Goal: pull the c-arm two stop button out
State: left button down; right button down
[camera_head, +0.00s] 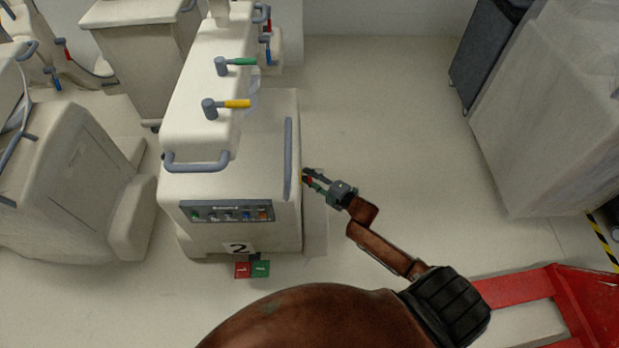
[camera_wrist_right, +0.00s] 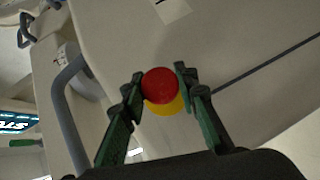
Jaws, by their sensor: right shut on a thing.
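The c-arm two (camera_head: 270,120) is a cream cart with a "2" label (camera_head: 238,248) low on its front. Its stop button (camera_wrist_right: 160,86) is a round red cap on a yellow base, in the middle of the right wrist view. My right gripper (camera_head: 308,177) is at the cart's right side. In the right wrist view its fingers (camera_wrist_right: 158,84) are shut on the red cap, one on each side. The yellow base shows just below the cap. My left gripper is not in view.
A grey handle bar (camera_head: 288,158) runs along the cart close to my right gripper. Green (camera_head: 240,62) and yellow (camera_head: 236,104) levers stand on top. Red and green pedals (camera_head: 251,269) lie at its foot. A covered cart (camera_head: 545,120) stands at the right, with free floor (camera_head: 400,120) between.

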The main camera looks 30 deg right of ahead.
jog(key=shift+s+d, duration=0.4)
jog(key=shift+d, duration=0.3)
jog(key=shift+f, duration=0.1)
jog(key=c, duration=1.5)
grip_release()
jog(key=shift+o, duration=0.2)
jog(key=v, duration=1.2)
